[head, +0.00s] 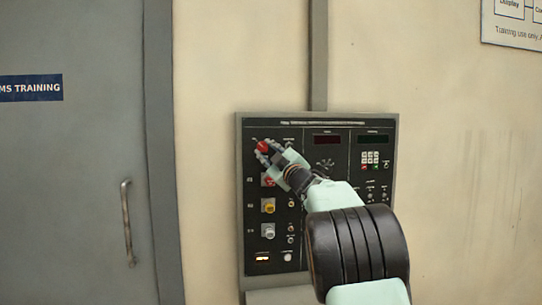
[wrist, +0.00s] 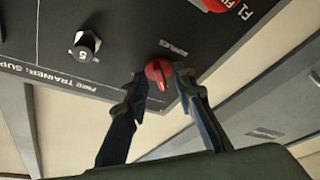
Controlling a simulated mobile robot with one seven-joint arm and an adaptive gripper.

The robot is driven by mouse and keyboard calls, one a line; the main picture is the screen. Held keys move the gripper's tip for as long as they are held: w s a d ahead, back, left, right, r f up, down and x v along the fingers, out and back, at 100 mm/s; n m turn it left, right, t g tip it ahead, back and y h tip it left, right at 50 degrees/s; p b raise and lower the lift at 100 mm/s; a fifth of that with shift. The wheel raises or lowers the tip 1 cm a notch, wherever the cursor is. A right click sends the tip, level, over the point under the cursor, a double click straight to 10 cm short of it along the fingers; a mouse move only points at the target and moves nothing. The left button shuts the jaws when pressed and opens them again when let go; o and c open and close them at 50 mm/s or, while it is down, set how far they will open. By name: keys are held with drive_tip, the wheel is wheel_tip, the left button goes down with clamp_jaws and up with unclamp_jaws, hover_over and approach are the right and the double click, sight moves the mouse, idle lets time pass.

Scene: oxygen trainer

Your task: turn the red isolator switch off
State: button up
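The red isolator switch (wrist: 157,70) is a round red knob with a raised grip bar, near the panel's top edge in the wrist view. In the head view its red knob (head: 262,147) shows at the panel's upper left, at my fingertips. My gripper (head: 271,156) reaches it from the lower right. In the wrist view my gripper's fingers (wrist: 158,79) stand apart, one on each side of the knob.
The black trainer panel (head: 318,220) is on a beige wall. Below the switch are a red knob (head: 267,180), a yellow knob (head: 268,206) and a pale knob (head: 268,231). A black knob (wrist: 87,42) also shows in the wrist view. A grey door (head: 75,190) stands left.

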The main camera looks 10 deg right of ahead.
drive_tip(key=v, duration=1.2)
drive_tip(key=shift+f, duration=0.1)
